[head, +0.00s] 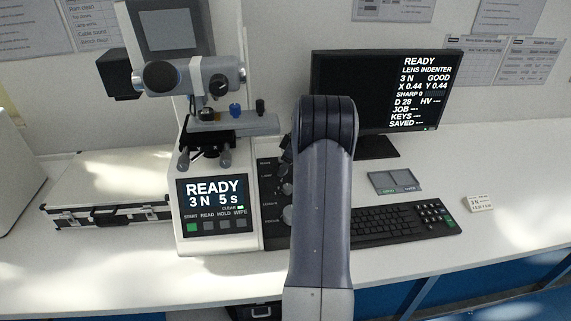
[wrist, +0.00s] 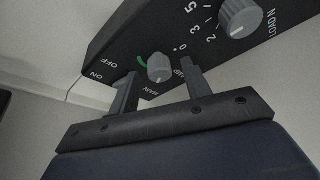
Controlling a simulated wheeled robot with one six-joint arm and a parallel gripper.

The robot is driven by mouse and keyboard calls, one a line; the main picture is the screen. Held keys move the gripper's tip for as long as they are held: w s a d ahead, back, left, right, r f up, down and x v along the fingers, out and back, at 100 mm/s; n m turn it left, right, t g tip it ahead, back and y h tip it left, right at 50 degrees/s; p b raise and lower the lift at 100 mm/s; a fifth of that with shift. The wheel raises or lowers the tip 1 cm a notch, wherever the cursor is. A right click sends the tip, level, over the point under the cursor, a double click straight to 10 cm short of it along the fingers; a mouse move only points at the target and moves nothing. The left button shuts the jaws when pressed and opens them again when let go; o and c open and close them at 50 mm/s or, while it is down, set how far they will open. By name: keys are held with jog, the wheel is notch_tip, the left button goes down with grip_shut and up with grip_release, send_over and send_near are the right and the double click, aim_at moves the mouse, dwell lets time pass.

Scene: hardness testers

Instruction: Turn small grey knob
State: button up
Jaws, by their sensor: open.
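The small grey knob (wrist: 158,67) sits on a dark panel by the MAIN label in the wrist view, with OFF and ON marks and a green arc on its left. My gripper (wrist: 159,73) is open, one finger on each side of this knob. I cannot tell whether either finger touches it. A larger grey knob (wrist: 240,17) by the LOAD N label is up and to the right, outside the fingers. In the head view my arm covers much of the panel (head: 268,205), and the small knob cannot be made out there.
The tester's screen (head: 213,194) reads READY, 3 N, 5 s. A case (head: 110,195) lies left. The bench (head: 500,160) is mostly clear at far right.

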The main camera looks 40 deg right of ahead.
jog(key=shift+f, duration=0.15)
jog(key=shift+c, duration=0.4)
jog(key=c, duration=0.9)
jog(key=shift+m+b, duration=0.4)
jog(key=shift+a+f+m+h+b, duration=0.1)
jog(key=shift+m+h+b, duration=0.2)
jog(key=shift+m+b, duration=0.2)
jog(key=shift+a+m+t+h+b, duration=0.1)
jog(key=shift+m+t+h+b, duration=0.25)
jog(key=shift+m, duration=0.75)
jog(key=shift+m+t+h+b, duration=0.15)
jog(key=shift+m+h+b, duration=0.35)
jog(key=shift+m, duration=0.6)
jog(key=o, duration=1)
